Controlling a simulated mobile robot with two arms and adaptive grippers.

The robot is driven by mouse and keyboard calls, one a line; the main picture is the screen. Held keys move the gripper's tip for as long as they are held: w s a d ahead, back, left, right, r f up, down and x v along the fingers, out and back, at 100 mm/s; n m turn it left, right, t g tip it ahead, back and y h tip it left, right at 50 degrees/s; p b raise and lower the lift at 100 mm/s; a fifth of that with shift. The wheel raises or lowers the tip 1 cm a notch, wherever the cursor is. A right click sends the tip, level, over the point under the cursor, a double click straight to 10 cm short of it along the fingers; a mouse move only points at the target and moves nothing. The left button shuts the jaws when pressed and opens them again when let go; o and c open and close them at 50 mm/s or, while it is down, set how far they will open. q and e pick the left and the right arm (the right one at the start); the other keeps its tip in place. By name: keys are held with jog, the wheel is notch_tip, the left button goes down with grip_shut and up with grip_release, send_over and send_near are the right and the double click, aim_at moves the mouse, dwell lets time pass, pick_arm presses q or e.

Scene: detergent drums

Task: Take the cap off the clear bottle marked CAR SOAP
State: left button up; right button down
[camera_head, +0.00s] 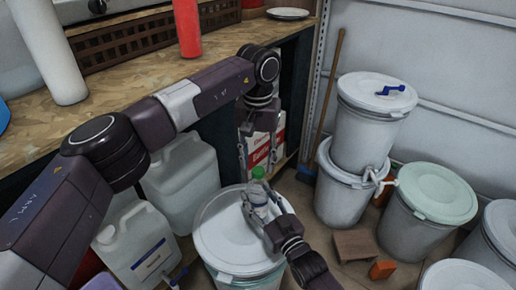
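A small clear bottle (259,193) with a green cap (258,173) stands upright over the lid of a white drum (222,235); its label is too small to read. The cap is on the bottle. My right gripper (262,208) comes from the lower right with its fingers around the bottle's body and appears shut on it. My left gripper (258,150) hangs pointing down above the cap, its fingers spread apart and empty. A gap shows between its fingertips and the cap.
White jugs (140,245) stand left of the drum. Stacked white drums (372,120) and a drum with a pale green lid (435,195) stand at right. A wooden workbench (130,80) runs along the back left. A brown block (354,245) lies on the floor.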

aim_at(258, 173)
pick_arm(q)
jog(key=shift+f, duration=1.15)
